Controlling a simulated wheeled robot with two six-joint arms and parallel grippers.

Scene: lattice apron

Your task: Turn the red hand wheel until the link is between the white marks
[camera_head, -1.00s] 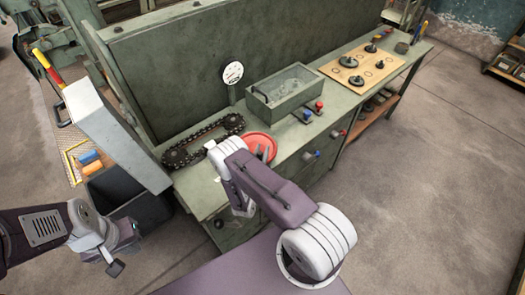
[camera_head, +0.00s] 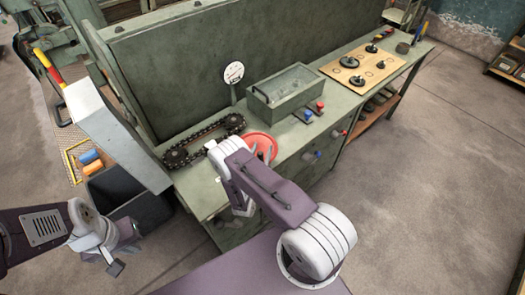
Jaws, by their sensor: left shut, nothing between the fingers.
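The red hand wheel (camera_head: 262,138) sits at the front of the green bench, partly covered by my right arm. My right gripper (camera_head: 264,154) is at the wheel, its dark fingers over the wheel's near part; whether they grip it is hard to tell. A dark chain loop (camera_head: 208,127) lies left of the wheel around two sprockets. I cannot make out the marked link or the white marks at this size. My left gripper (camera_head: 116,268) is shut and empty, low at the left, away from the bench.
A round white dial (camera_head: 234,73) stands behind the chain. A board with black knobs (camera_head: 360,68) lies further right. A slanted grey panel (camera_head: 115,140) stands near my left arm.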

